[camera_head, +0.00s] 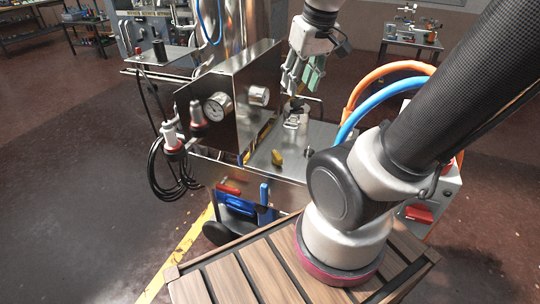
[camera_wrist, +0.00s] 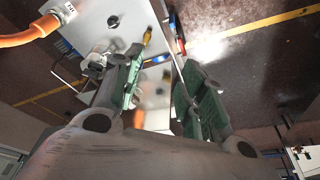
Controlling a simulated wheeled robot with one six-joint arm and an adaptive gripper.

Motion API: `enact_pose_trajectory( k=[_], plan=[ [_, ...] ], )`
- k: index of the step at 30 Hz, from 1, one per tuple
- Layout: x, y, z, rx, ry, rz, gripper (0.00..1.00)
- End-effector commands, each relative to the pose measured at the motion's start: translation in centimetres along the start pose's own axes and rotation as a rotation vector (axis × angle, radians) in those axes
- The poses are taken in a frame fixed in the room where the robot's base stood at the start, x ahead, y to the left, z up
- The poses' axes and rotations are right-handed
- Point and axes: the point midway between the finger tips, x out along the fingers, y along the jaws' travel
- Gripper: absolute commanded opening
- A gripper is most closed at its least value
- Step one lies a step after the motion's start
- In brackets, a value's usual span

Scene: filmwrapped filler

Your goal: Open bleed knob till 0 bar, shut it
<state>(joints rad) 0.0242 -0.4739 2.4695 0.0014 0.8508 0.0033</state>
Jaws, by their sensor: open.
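A filling machine with a polished steel panel (camera_head: 245,128) stands ahead of me. A round pressure gauge (camera_head: 217,106) with a white dial is on the panel's face; its reading is too small to tell. A small dark knob (camera_head: 296,104) sits on a metal fitting (camera_head: 292,121) behind the panel's right edge; I cannot tell for sure that it is the bleed knob. My gripper (camera_head: 298,86) is open above this fitting, pointing down, and seems empty. In the wrist view its green-padded fingers (camera_wrist: 164,92) are spread, with the metal fitting (camera_wrist: 97,64) beside the left finger.
Orange (camera_head: 385,70) and blue (camera_head: 385,95) hoses arch on the right near my arm. A coiled black cable (camera_head: 172,178) hangs left. The wooden slatted surface (camera_head: 235,280) is in front.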

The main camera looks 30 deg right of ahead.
Motion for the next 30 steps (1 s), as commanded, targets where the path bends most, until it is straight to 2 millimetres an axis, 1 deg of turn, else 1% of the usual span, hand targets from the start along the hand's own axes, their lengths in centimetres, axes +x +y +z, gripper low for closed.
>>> enact_pose_trajectory(
  k=[1, 2, 3, 5, 6, 8, 9, 11, 12, 14, 15, 18, 21, 29, 30],
  plan=[
    [1.9, 0.2, -1.5, 0.009, -0.036, 0.002, 0.41],
    [3.0, 0.4, -2.4, 0.014, -0.051, 0.004, 0.41],
    [4.6, 0.6, -3.6, 0.02, -0.069, 0.005, 0.41],
    [7.2, 0.9, -5.2, 0.028, -0.098, 0.007, 0.41],
    [9.1, 1.2, -6.1, 0.034, -0.117, 0.009, 0.41],
    [12.1, 1.6, -7.2, 0.044, -0.145, 0.011, 0.41],
    [14.3, 1.9, -7.9, 0.05, -0.164, 0.012, 0.41],
    [17.5, 2.3, -8.6, 0.059, -0.19, 0.013, 0.41],
    [19.6, 2.5, -8.8, 0.064, -0.207, 0.014, 0.41],
    [22.6, 2.9, -8.9, 0.072, -0.231, 0.015, 0.41],
    [24.5, 3.2, -8.9, 0.077, -0.243, 0.015, 0.41],
    [28.2, 3.6, -8.6, 0.085, -0.27, 0.016, 0.41],
    [30.7, 3.9, -8.2, 0.091, -0.287, 0.016, 0.41],
    [34.1, 4.0, -7.3, 0.094, -0.298, 0.016, 0.41],
    [34.8, 4.0, -7.0, 0.094, -0.299, 0.016, 0.41]
  ],
)
